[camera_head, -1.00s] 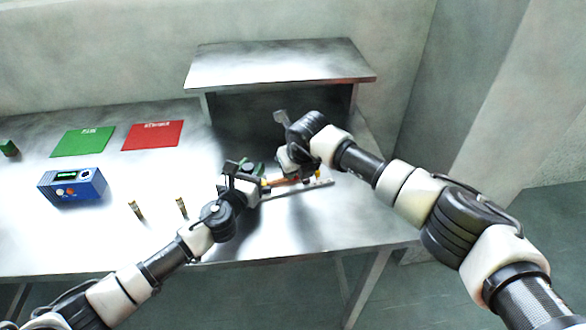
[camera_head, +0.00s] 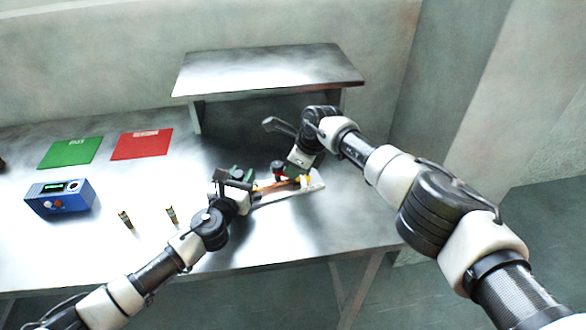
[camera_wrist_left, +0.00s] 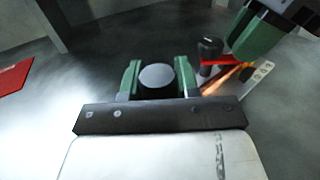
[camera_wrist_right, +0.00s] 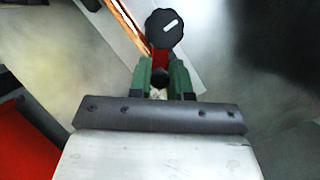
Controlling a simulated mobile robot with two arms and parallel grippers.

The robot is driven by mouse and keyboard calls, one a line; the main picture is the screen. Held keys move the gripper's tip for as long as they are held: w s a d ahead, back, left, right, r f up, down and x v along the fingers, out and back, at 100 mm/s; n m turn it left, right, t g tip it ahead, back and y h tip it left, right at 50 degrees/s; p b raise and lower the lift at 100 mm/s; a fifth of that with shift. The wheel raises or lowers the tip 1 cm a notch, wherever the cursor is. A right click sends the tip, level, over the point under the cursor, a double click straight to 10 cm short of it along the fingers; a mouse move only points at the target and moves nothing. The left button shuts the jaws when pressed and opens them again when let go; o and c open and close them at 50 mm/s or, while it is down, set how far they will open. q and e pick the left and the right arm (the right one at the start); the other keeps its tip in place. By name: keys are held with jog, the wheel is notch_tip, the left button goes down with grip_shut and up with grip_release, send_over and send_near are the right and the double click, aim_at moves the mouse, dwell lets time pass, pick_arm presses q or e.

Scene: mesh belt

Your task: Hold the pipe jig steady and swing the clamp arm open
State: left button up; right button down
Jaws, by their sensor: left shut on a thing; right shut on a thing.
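The pipe jig has a pale base plate (camera_head: 312,186) with a copper pipe (camera_head: 272,186) along it, lying on the metal table. Its red clamp arm (camera_head: 291,178) carries a black knob (camera_head: 277,167); the arm (camera_wrist_right: 158,62) and knob (camera_wrist_right: 164,28) also show in the right wrist view. My left gripper (camera_head: 243,176) is at the jig's left end, its green fingers shut on a dark round-topped post (camera_wrist_left: 157,76). My right gripper (camera_head: 296,170) is above the jig, shut on the clamp arm near the knob. The arm's pivot is not clear.
A raised metal shelf (camera_head: 268,70) stands behind the jig. A blue box with a display (camera_head: 58,198), a green mat (camera_head: 70,153), a red mat (camera_head: 142,144) and two small upright pieces (camera_head: 125,219) (camera_head: 171,215) are at the left. The table front is bare.

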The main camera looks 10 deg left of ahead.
jog(key=shift+w+n, duration=0.15)
jog(key=shift+n, duration=0.15)
jog(key=c, duration=1.1)
grip_release()
jog(key=shift+o, duration=0.2)
jog(key=w+v, duration=0.1)
jog(key=v, duration=1.1)
jog(key=shift+s+d, duration=0.2)
jog(key=shift+s, duration=0.25)
